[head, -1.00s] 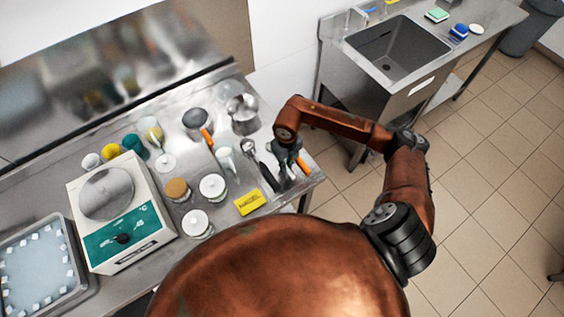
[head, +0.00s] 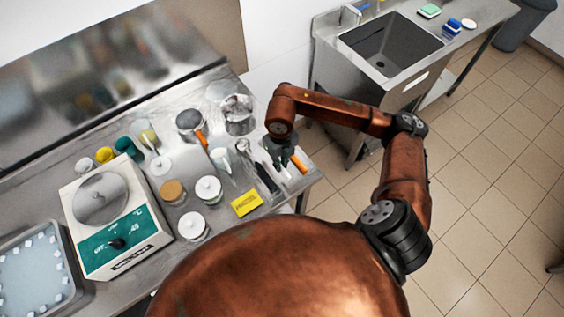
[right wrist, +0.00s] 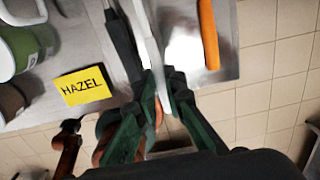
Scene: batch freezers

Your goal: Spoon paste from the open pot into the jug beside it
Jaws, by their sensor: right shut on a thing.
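My right gripper (head: 283,160) is over the right end of the steel counter (head: 235,183). It is shut on a long pale utensil (right wrist: 152,45), whose far end runs out of the right wrist view. A clear jug-like vessel (head: 222,158) stands left of the gripper. A glass with yellowish-green contents (head: 149,136) stands further left, with a white lid (head: 160,165) before it. A brown-topped jar (head: 172,191) and white-lidded jars (head: 208,188) stand nearer. I cannot tell for certain which vessel is the open pot. My left gripper is not in view.
A yellow HAZEL card (head: 246,203) lies near the counter's front edge. A dark-handled tool (head: 268,180) and an orange-handled tool (head: 299,164) flank the gripper. A steel pot (head: 238,114) stands behind. A scale (head: 115,220) and a tray (head: 40,270) occupy the left.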

